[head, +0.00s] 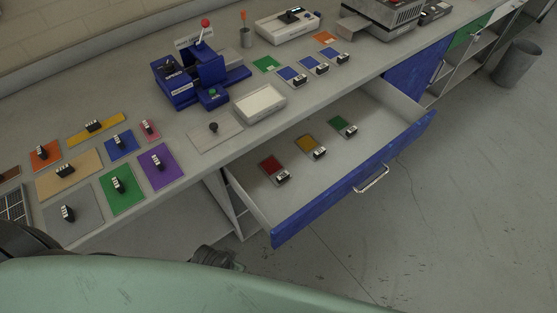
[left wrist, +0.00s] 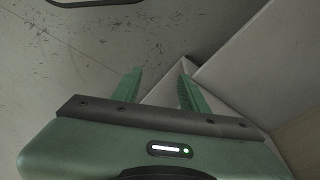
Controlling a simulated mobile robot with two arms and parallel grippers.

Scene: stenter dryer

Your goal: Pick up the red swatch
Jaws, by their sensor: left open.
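The red swatch (head: 271,166) lies flat in the open drawer (head: 322,202), at the left of a row of three, with a black-and-white clip on its lower right part. A yellow swatch (head: 307,144) and a green swatch (head: 338,124) lie to its right in the drawer. My left gripper (left wrist: 158,90) is open and empty in the left wrist view, its green fingers apart, near pale panels and the floor. No swatch shows in that view. In the head view I cannot make out the left fingers. My right gripper is not in view.
The drawer's blue front with a handle (head: 372,180) juts out over the floor. On the counter are several clipped swatches at left, a blue device (head: 199,80), a white tray (head: 260,102) and a scale (head: 287,27). A grey bin (head: 516,64) stands at right.

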